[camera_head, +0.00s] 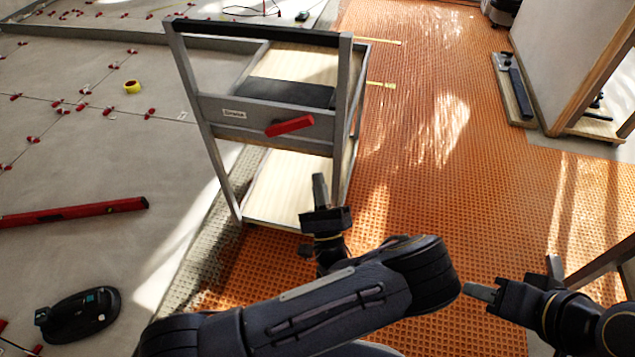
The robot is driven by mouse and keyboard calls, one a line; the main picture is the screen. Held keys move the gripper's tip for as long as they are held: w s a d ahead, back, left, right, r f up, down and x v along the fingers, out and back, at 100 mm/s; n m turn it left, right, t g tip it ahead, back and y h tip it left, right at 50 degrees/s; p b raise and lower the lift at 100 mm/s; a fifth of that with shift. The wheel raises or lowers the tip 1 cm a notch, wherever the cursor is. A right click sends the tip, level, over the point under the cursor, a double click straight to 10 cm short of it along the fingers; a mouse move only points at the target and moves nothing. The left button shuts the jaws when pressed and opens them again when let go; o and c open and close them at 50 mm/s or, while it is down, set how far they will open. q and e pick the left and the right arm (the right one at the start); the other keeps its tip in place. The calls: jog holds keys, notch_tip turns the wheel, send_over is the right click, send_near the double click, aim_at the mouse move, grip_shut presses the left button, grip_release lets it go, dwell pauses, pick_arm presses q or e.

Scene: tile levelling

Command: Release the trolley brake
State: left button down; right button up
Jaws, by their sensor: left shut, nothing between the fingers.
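The trolley (205,130) stands at upper centre, with a grey frame, a dark top handle bar and light wooden shelves. A red lever (290,126) sits on its near crossbar, tilted slightly up to the right. A small white label, too small to read for sure, is left of the lever. My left gripper (320,190) is shut and empty, below and a little right of the lever, in front of the lower shelf and apart from the lever. My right gripper (480,291) is at lower right, away from the trolley; its finger gap cannot be made out.
Orange matting (440,190) covers the floor right of the trolley and is mostly clear. Grey floor at left holds a red level (75,212), a yellow tape roll (132,87), a black device (78,316) and several red clips. A panel (570,60) stands at upper right.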

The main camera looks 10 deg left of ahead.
aim_at(290, 123)
pick_arm(q)
jog(key=w+a+r+b, duration=0.1)
jog(key=w+a+r, duration=0.3)
jog(key=r, duration=0.3)
jog(key=shift+w+a+r, duration=0.15)
jog(key=shift+w+r, duration=0.15)
jog(key=shift+w, duration=0.2)
jog(key=shift+r, duration=0.1)
